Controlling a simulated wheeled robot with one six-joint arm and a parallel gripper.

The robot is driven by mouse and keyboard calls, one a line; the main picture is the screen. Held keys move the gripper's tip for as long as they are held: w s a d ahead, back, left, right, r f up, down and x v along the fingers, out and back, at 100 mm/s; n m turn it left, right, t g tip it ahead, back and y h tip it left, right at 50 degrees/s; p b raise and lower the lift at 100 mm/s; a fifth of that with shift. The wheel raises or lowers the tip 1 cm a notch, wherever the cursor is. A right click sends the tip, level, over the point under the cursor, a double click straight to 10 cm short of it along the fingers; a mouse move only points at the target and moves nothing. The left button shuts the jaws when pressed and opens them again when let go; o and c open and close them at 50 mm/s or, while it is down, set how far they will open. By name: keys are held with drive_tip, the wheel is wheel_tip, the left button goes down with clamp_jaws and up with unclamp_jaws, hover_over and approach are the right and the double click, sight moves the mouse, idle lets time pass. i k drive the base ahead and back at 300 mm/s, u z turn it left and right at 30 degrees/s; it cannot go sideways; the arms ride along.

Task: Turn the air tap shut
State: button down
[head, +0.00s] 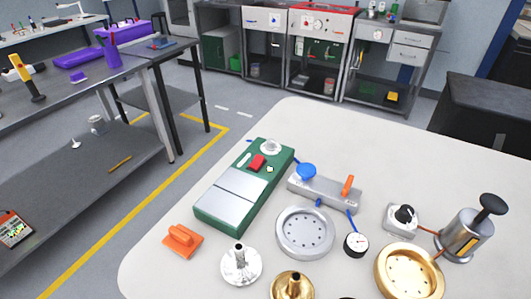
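A grey metal block (323,192) lies on the pale table, right of the green unit. It carries a round blue knob (306,171) at its left end and an orange lever (348,185) at its right end. The lever sticks up and leans slightly; I cannot tell whether this is the open or shut position. No label shows which of the two is the air tap. A short blue line leads from the block towards a small round gauge (356,244). My gripper is not in view.
A silver ring housing (305,232) sits just in front of the block. A green unit (244,187) stands to its left, with an orange handled block (183,240) nearer. A black-knobbed device (402,217), a hand pump (467,236) and a brass ring (409,271) stand right.

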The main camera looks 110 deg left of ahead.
sight(346, 188)
drive_tip(key=u, duration=0.4)
drive_tip(key=k, duration=0.65)
drive_tip(key=u, duration=2.35)
drive_tip(key=k, duration=0.7)
drive_tip(key=z, duration=0.5)
drive_tip(key=i, duration=1)
